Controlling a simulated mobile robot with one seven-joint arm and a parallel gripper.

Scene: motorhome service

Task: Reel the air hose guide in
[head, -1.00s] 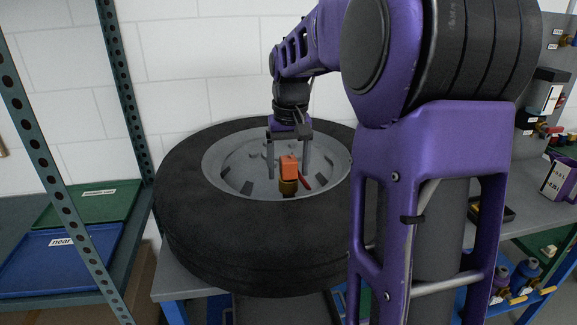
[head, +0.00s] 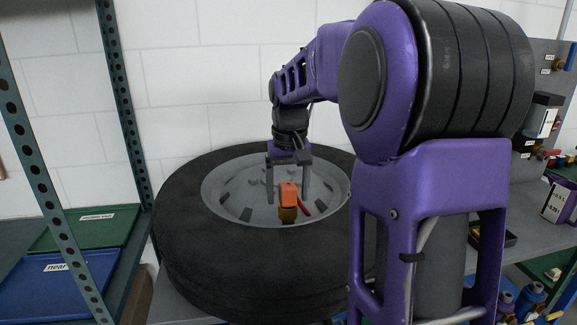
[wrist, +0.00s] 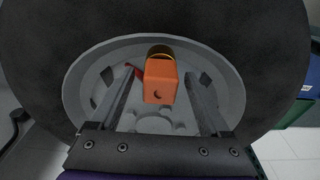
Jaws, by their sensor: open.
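An orange block (head: 288,194) sits above a short brass-coloured cylinder (head: 287,214) at the wheel's hub; I cannot tell whether it is the air hose guide. In the wrist view the orange block (wrist: 160,82) shows a small dark hole in its near face, with the brass rim (wrist: 160,50) behind it. A small red piece (head: 306,207) lies beside it. My gripper (head: 288,200) is open and points down over the hub, one finger on each side of the block. In the wrist view gaps show between the block and both fingers. No hose is clearly visible.
The large black tyre (head: 200,255) with its grey rim (head: 228,200) lies flat on a bench. A shelf with a green tray (head: 85,232) and a blue tray (head: 45,290) stands left. A grey bench (head: 535,232) with small goods is at right. A white wall is behind.

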